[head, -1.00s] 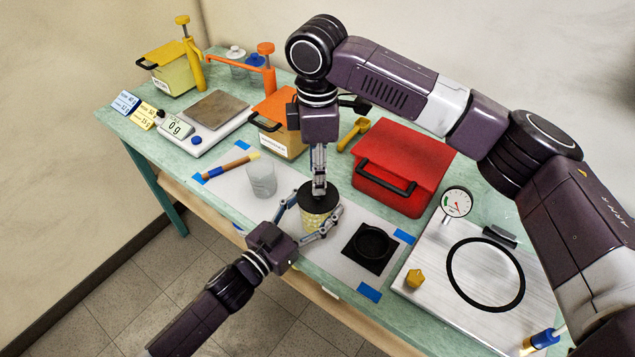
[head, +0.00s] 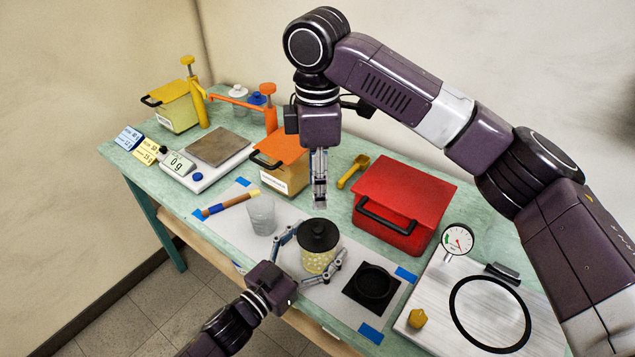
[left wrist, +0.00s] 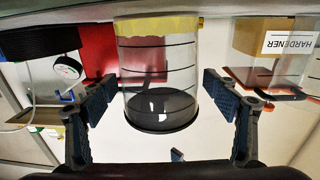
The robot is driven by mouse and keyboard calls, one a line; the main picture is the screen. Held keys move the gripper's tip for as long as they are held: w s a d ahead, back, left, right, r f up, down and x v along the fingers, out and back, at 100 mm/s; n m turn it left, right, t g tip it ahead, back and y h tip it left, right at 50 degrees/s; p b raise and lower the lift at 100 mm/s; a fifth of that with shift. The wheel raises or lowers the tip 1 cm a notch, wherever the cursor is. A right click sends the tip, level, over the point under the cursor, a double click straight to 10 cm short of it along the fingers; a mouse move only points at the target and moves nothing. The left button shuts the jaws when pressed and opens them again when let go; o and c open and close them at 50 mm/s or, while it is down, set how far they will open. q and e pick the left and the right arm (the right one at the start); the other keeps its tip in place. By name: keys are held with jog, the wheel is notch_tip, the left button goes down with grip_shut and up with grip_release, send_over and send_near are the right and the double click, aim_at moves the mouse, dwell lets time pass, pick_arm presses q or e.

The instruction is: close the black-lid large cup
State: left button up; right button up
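The large cup (head: 319,262) stands upright on the white mat, with pale yellow contents low inside. The black lid (head: 319,234), with a small knob, sits on its top and looks level. In the left wrist view the clear cup (left wrist: 160,75) appears upside down with dark marking lines, and the lid (left wrist: 160,108) is at its lower end. My left gripper (head: 318,246) is open around the cup; the wrist view (left wrist: 160,90) shows gaps on both sides. My right gripper (head: 319,204) hangs above and behind the lid, apart from it and empty; its finger gap is unclear.
A clear empty cup (head: 262,216) stands left of the large cup. A black square holder (head: 358,294) lies to the right. A red box (head: 405,190) stands behind right, an orange-lidded box (head: 281,178) behind left. A metal plate with a dial gauge (head: 458,240) is at the right.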

pick_arm(q)
jog(key=v, duration=1.2)
dwell(0.6)
